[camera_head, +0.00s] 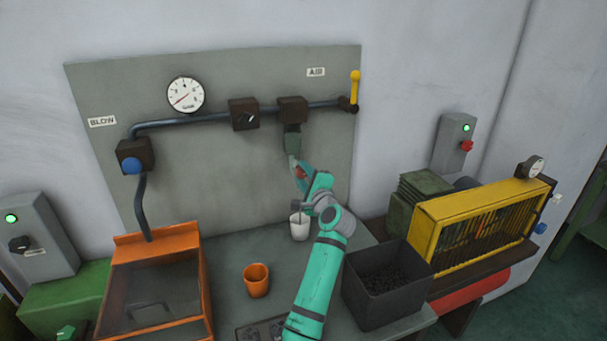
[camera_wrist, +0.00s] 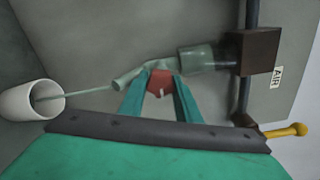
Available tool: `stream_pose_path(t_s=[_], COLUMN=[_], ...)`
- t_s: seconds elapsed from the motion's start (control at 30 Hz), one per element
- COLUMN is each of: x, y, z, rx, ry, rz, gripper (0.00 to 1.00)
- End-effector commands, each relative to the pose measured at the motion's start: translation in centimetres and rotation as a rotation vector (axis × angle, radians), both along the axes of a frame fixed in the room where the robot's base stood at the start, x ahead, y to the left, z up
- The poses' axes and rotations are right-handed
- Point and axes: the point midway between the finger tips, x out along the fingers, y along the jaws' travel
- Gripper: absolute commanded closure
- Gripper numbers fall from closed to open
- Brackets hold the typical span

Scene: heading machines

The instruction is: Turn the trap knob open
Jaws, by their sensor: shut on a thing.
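The red trap knob (camera_wrist: 160,83) is at the bottom of the green-grey trap bowl (camera_wrist: 194,60), beside a short spout (camera_wrist: 130,78). My gripper (camera_wrist: 158,76) is shut on the knob, with a green finger on either side of it. In the head view, my gripper (camera_head: 300,171) reaches up to the hanging trap bowl (camera_head: 292,140), and the knob is partly hidden. A thin pale streak runs from the spout into the white cup (camera_wrist: 16,103). The cup (camera_head: 299,230) stands upright on the bench below the trap.
Above the trap runs a pipe with a dark block (camera_head: 292,108) and a yellow lever (camera_head: 355,88). An orange cup (camera_head: 256,281) and a dark bin of pellets (camera_head: 412,302) flank my arm. An orange-framed box (camera_head: 200,290) stands left, a yellow guard (camera_head: 428,240) right.

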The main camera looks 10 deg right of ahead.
Motion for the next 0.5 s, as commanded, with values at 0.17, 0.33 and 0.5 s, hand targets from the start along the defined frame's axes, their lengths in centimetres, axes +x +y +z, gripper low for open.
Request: stream_pose_path(t_s=[0.17,0.33,0.5], x=[-0.02,-0.04,-0.04], y=[-0.06,-0.1,-0.11], z=[-0.23,-0.24,-0.25], rx=[0.036,0.047,0.047], ry=[0.007,0.008,0.008], rz=[-0.001,-0.001,-0.001], gripper=[0.92,0.92,0.92])
